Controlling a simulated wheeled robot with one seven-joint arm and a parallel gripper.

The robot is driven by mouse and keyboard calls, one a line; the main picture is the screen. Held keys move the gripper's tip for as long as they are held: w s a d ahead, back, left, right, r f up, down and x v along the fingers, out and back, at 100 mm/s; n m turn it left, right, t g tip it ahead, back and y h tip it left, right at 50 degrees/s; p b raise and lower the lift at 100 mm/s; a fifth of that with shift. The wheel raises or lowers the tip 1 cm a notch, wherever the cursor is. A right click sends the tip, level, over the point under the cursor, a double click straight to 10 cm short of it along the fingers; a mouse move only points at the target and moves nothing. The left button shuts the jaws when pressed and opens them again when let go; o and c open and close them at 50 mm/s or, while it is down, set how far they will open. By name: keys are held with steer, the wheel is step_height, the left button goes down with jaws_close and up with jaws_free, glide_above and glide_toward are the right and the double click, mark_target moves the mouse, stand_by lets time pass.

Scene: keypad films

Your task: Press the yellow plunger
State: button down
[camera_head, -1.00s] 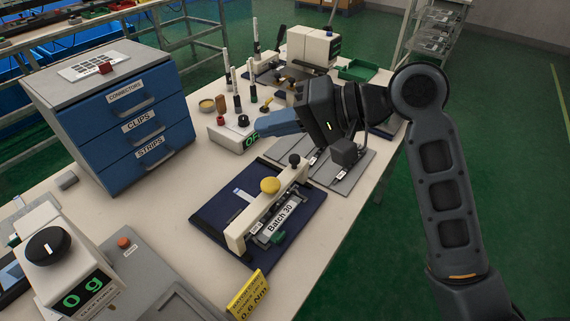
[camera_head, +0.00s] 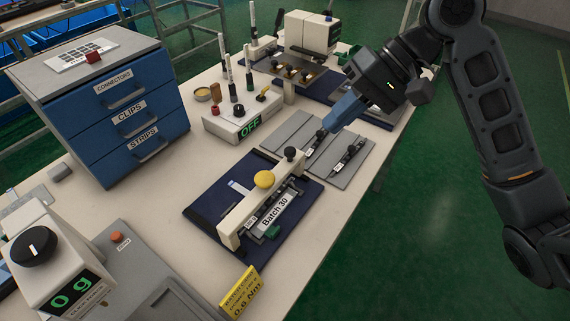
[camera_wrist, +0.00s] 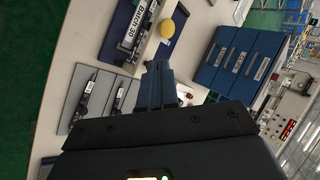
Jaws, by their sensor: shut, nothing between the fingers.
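The yellow plunger (camera_head: 264,179) is a round cap on top of a cream bridge (camera_head: 233,228) that spans a dark blue fixture mat (camera_head: 203,209). A strip labelled "Batch 30" (camera_head: 275,213) lies in the fixture beside the bridge. The plunger also shows in the wrist view (camera_wrist: 167,28), beyond the fingertips. My gripper (camera_head: 328,126) has blue fingers, shut and empty. It is up and to the right of the plunger in the head view, over the grey plates, and apart from the plunger.
A black knob (camera_head: 290,153) stands at the bridge's far end. Grey plates (camera_head: 342,151) with dark strips lie behind the fixture. A box reading "OFF" (camera_head: 227,123) stands behind left, and a blue drawer cabinet (camera_head: 134,115) at left. A yellow torque sign (camera_head: 240,290) stands in front.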

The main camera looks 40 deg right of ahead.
mark_target(275, 178)
steer(key=p+x, duration=0.1)
steer(key=x, duration=1.3)
steer(key=shift+f, duration=0.1)
